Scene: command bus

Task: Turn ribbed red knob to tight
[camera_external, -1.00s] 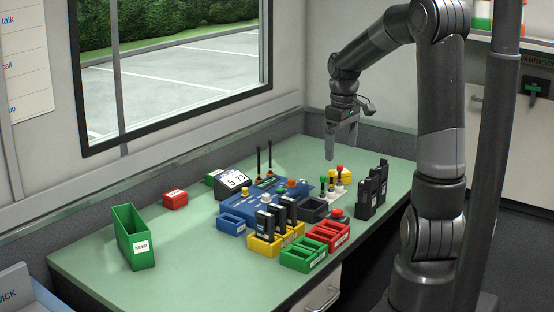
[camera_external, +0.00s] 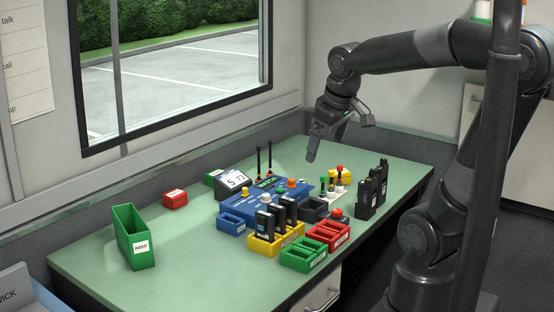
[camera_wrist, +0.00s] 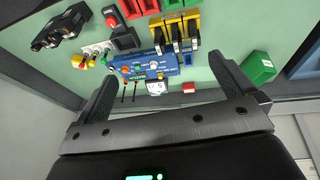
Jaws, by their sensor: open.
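Ribbing is too small to make out, and no tight mark is readable. My gripper (camera_external: 325,138) is open and empty, tilted in the air above and behind the plate, apart from it. In the wrist view its fingers (camera_wrist: 162,72) are spread wide with nothing between them touching.
A blue console (camera_external: 255,205) with coloured knobs and two thin black antennas stands left of the plate. Another red knob (camera_external: 336,213) sits on a dark box. Black radios (camera_external: 372,190) stand at right. Yellow, red and green bins line the front. The left tabletop is mostly clear.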

